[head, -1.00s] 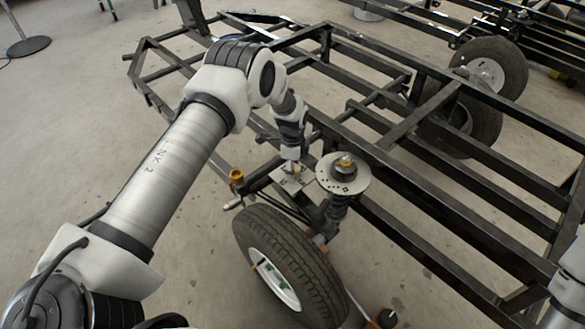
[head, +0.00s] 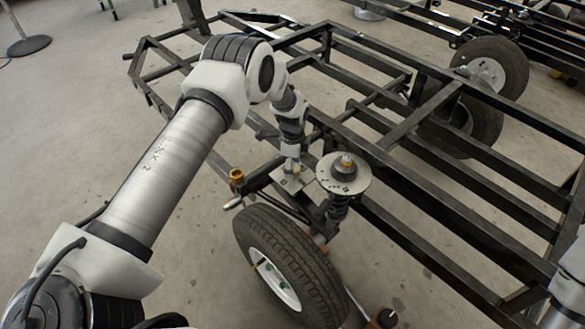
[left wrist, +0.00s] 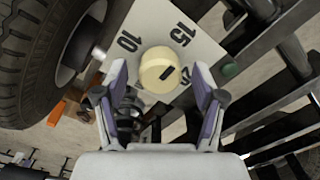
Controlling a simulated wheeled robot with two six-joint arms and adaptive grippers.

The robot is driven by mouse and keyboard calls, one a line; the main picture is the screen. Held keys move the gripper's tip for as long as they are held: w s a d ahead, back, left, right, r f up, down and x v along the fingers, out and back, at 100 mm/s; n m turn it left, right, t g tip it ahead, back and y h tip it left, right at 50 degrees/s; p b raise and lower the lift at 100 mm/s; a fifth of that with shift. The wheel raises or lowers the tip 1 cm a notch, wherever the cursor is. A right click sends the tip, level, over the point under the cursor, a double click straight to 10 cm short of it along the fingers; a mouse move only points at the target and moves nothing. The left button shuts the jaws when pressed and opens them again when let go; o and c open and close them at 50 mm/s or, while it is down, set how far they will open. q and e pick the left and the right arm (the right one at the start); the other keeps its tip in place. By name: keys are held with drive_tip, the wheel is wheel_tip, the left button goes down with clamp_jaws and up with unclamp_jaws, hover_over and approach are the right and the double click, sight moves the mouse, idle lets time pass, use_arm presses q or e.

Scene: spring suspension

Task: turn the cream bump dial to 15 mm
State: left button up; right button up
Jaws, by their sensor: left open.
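The cream dial (left wrist: 160,70) is a round knob with a dark pointer mark on its face, on a white plate (left wrist: 205,48) printed with 10 and 15. The mark points to the lower right, towards a number partly covered by a finger, away from the 15. My left gripper (left wrist: 163,92) is open, with one finger on each side of the dial; I cannot tell whether they touch it. In the head view my left gripper (head: 291,168) is over the white plate (head: 298,182), and the dial is mostly hidden. My right gripper is out of view.
A spring strut with a round top plate (head: 343,172) stands just right of the gripper. A tyre (head: 285,250) is in front of it, and a brass-coloured cup (head: 237,176) is to the left. The black frame (head: 450,205) lies behind and to the right.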

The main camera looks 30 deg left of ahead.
use_arm(q)
wheel_tip(320, 180, up, 11)
idle(0.6)
